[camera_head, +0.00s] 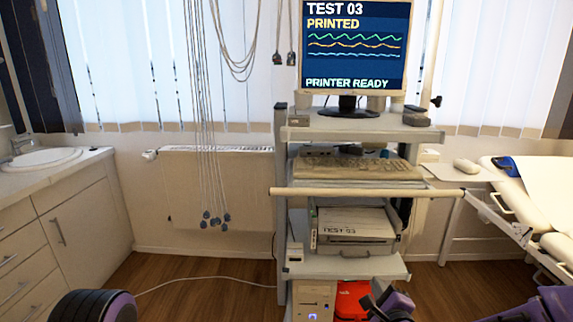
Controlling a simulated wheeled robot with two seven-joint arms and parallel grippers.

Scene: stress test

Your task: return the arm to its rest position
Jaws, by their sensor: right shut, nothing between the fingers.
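My right gripper (382,296) is at the bottom of the head view, right of centre. It is shut and empty, in front of the lower part of the cart (345,268). My right arm's purple part (557,304) shows at the bottom right corner. A purple and black part of my left arm (92,306) shows at the bottom left; the left gripper itself is out of view. On the cart, the monitor (355,45) reads TEST 03, PRINTED and PRINTER READY. The printer (350,246) holds a sheet (355,223) marked TEST 03.
A horizontal bar (370,192) crosses the cart's front. A red object (351,301) and a beige computer case (312,300) are low in the cart. Cables (210,130) hang left of it. Cabinets (65,235) stand left, an exam bed (545,200) right. Floor (185,275) between cabinets and cart is mostly clear.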

